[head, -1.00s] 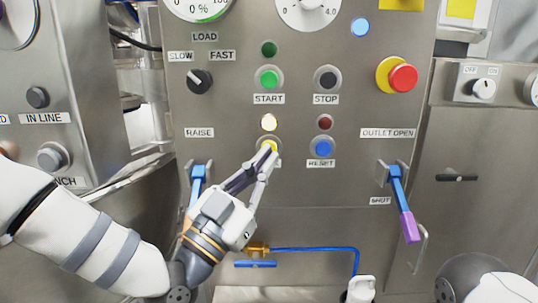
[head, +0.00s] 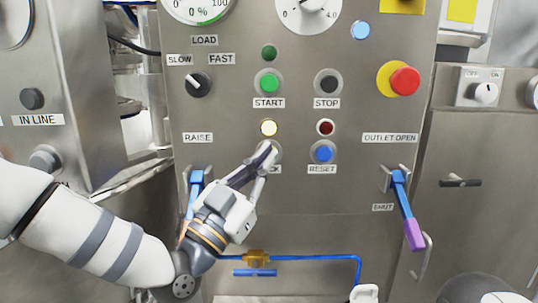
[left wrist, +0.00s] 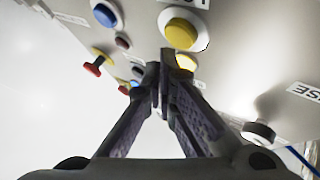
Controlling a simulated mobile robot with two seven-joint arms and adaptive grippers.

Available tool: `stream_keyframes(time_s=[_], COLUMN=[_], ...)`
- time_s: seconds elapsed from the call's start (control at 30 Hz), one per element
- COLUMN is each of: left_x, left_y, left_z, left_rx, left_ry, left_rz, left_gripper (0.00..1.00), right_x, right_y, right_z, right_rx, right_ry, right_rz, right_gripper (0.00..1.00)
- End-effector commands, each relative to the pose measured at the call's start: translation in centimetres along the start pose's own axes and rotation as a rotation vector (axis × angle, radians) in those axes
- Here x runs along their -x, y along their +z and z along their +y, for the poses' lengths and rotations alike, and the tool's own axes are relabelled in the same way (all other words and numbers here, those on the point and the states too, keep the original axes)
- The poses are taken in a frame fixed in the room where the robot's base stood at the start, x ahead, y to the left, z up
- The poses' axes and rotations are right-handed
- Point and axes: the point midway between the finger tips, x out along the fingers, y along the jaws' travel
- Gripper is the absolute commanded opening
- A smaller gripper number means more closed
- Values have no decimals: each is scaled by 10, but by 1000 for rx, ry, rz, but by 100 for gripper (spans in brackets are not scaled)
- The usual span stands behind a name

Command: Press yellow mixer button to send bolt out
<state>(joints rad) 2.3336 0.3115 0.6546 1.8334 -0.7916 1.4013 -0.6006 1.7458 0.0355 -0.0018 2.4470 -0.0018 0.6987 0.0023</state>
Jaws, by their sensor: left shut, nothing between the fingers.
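The yellow button shows in the left wrist view (left wrist: 181,32) as a large yellow cap in a grey ring. In the head view my fingertips hide its cap; only part of its ring and label shows. Above it is a pale yellow round lamp (head: 268,128), also in the left wrist view (left wrist: 186,62). My left gripper (head: 266,150) is shut and empty, fingertips in front of the panel; in the left wrist view the tips (left wrist: 163,67) lie beside the button, close to the lamp. I cannot tell whether they touch the panel. No bolt shows. My right gripper's fingers are not in view.
Close by are the blue RESET button (head: 323,153), green START button (head: 268,83), black STOP button (head: 328,83) and red emergency knob (head: 404,81). A blue lever (head: 197,184) is beside my left gripper; a purple-ended lever (head: 413,233) is at right. A blue pipe (head: 310,257) runs below.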

Motion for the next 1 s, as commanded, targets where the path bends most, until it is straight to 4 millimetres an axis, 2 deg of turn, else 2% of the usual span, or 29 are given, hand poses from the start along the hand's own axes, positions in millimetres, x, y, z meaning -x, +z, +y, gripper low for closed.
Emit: stream_keyframes(time_s=[1.0], left_x=[-6], left_y=[5], left_z=[-4], left_rx=[-1], left_ry=[1], left_rz=[-1], left_gripper=[0], right_x=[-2], right_y=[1], right_z=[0], right_rx=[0], right_ry=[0], right_rz=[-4], right_gripper=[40])
